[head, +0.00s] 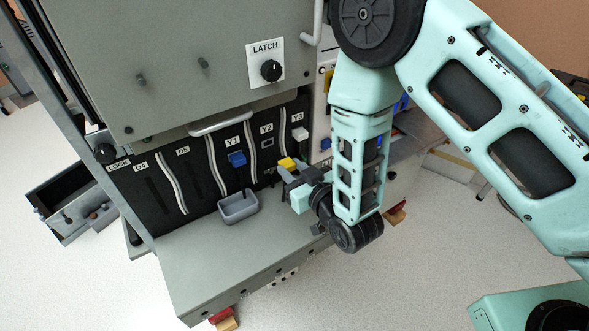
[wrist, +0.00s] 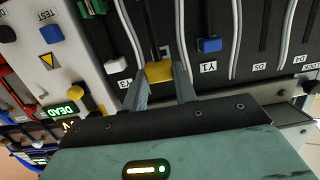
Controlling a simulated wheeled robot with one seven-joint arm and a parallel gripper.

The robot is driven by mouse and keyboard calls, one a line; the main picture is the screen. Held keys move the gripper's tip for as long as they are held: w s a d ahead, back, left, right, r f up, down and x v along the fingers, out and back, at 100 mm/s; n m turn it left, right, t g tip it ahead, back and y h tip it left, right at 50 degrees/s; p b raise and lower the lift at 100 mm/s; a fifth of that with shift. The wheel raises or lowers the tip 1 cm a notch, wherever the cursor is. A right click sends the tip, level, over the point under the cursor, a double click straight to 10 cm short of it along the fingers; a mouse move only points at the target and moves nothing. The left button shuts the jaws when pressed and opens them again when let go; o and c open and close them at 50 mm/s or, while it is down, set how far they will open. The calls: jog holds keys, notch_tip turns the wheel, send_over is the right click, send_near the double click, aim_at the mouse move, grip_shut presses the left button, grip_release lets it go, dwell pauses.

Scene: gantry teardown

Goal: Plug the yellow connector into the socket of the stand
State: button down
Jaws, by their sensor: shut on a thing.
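The yellow connector (head: 287,163) is between the fingers of my gripper (head: 289,176), in front of the black panel's Y2 and Y3 columns. In the wrist view the yellow connector (wrist: 159,72) sits between the two fingertips of my gripper (wrist: 161,84), which is shut on it. A small light-rimmed rectangular opening (head: 268,143) shows under the Y2 label; it looks like a socket. It also shows in the wrist view (wrist: 165,51), just beyond the connector. I cannot tell whether the connector touches the panel. I cannot make out a separate stand.
A blue block (head: 236,159) sits under Y1 and a white block (head: 300,134) under Y3. A small grey tray (head: 238,208) stands on the grey ledge (head: 190,265). A grey cover with a LATCH knob (head: 271,70) and a handle (head: 220,122) overhangs the panel.

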aim_at(286, 161)
jog(key=shift+f+b, duration=0.1)
jog(key=shift+b, duration=0.2)
jog(key=shift+r+b+x, duration=0.2)
jog(key=shift+b+x, duration=0.05)
jog(key=shift+x, duration=1.1)
jog(key=shift+r+b+x, duration=0.2)
jog(key=shift+r+x, duration=0.05)
jog(key=shift+x, duration=1.15)
jog(key=shift+r+b+x, duration=0.25)
jog(key=shift+b+x, duration=0.15)
jog(key=shift+x, duration=0.6)
jog(key=shift+w+a, duration=0.1)
jog(key=shift+w, duration=0.25)
jog(key=c, duration=1)
grip_release()
jog(key=shift+c, duration=0.2)
